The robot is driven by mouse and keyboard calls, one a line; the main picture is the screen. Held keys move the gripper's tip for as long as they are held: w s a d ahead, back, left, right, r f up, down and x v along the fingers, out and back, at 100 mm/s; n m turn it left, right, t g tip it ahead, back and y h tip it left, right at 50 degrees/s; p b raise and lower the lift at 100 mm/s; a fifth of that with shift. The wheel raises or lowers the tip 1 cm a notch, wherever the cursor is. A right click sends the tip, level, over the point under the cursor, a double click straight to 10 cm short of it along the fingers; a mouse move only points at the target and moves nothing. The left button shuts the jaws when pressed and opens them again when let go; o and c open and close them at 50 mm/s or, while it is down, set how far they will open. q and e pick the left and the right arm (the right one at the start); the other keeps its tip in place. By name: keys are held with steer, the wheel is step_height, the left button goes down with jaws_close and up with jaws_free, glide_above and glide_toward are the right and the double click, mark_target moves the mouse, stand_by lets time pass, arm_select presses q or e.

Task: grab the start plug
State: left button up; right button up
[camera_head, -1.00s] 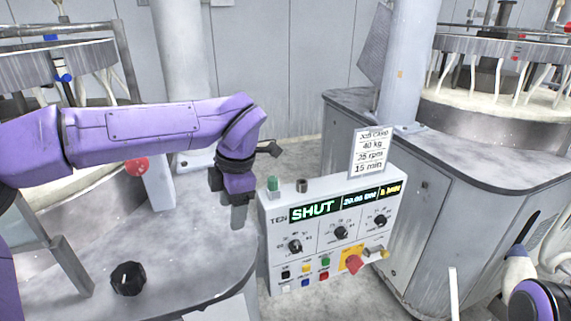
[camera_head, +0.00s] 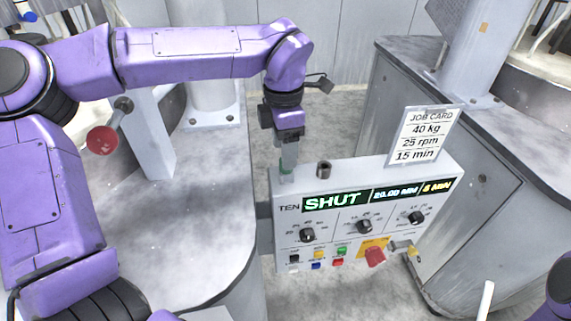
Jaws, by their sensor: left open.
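The green plug (camera_head: 285,168) stands at the left end of the control box's top edge, partly hidden behind my fingers. I take it to be the start plug; no label on it is readable. My left gripper (camera_head: 289,158) points down right at it, jaws open, with the fingers at the plug's height. I cannot tell whether they touch it. The grey control box (camera_head: 290,228) shows SHUT on its display. A dark, hollow-looking round socket (camera_head: 324,169) stands on the top just right of the plug. My right gripper is not in view.
A job card (camera_head: 423,135) stands up at the right of the box top. A red knob (camera_head: 375,257) and a yellow piece (camera_head: 412,250) stick out of the box front. A red ball handle (camera_head: 102,140) is at the left. A grey cabinet (camera_head: 440,180) stands behind right.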

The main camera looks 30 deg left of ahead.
arm_select(q)
steer(key=f, duration=0.1)
steer(key=w+f, duration=0.1)
steer(key=f, duration=0.1)
steer(key=w+f, duration=0.1)
steer(key=f, duration=0.1)
steer(key=shift+a, duration=0.1)
steer(key=shift+s+r, duration=0.2)
steer(key=shift+s, duration=0.25)
steer(key=shift+c, duration=1.2)
steer(key=shift+w, duration=0.2)
steer(key=c, duration=0.9)
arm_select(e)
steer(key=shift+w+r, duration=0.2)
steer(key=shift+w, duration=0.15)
